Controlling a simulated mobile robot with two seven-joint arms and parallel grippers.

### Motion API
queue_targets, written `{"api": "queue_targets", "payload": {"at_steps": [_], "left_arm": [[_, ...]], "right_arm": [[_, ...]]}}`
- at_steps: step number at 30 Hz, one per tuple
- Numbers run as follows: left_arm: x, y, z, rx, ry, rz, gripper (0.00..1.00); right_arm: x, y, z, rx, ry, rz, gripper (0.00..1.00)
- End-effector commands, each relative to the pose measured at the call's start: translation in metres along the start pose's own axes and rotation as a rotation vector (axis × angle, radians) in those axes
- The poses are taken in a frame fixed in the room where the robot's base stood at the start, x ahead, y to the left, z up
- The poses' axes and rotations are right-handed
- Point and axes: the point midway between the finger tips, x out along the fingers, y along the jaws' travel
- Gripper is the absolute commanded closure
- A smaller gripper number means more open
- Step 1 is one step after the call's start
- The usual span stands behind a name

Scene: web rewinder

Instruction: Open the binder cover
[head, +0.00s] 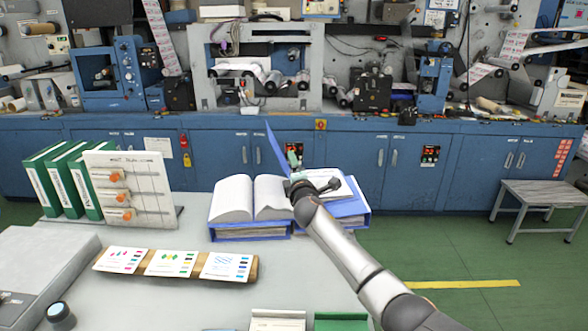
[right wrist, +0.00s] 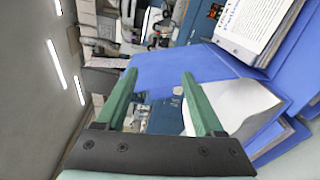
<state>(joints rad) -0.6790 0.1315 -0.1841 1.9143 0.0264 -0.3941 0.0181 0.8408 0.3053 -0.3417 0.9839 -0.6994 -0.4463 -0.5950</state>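A blue binder (head: 352,211) lies on the grey table, partly hidden by my right arm. Its blue cover (head: 272,150) stands steeply raised between it and an open book of white pages in blue binding (head: 250,234) at its left. My right gripper (head: 295,158) is at the raised cover. In the right wrist view, the gripper's green fingers (right wrist: 160,75) are spread apart, with the blue cover (right wrist: 165,68) across their tips. I cannot tell whether they touch it. A curled white page (right wrist: 240,105) shows beside one finger. My left gripper is not in view.
Green binders (head: 66,180) and a white panel with orange knobs (head: 130,190) stand at the left. A wooden strip with printed cards (head: 175,263) lies in front. A blue-cabinet machine (head: 220,150) stands behind the table, and a stool (head: 540,195) at the right.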

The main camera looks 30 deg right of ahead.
Motion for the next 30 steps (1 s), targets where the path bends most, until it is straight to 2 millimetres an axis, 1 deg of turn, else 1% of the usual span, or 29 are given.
{"api": "queue_targets", "payload": {"at_steps": [8, 14, 20, 30], "left_arm": [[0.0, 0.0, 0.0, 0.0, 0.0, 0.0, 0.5], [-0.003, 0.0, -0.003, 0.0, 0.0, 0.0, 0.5], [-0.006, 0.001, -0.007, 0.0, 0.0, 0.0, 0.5], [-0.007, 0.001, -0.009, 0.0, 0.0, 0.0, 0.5]], "right_arm": [[-0.001, 0.0, 0.0, 0.0, 0.0, 0.0, 0.28], [-0.01, 0.0, 0.001, -0.001, 0.0, 0.0, 0.28], [-0.034, 0.0, 0.0, -0.001, 0.001, 0.001, 0.28], [-0.083, -0.001, 0.0, 0.0, 0.002, 0.0, 0.28]]}}
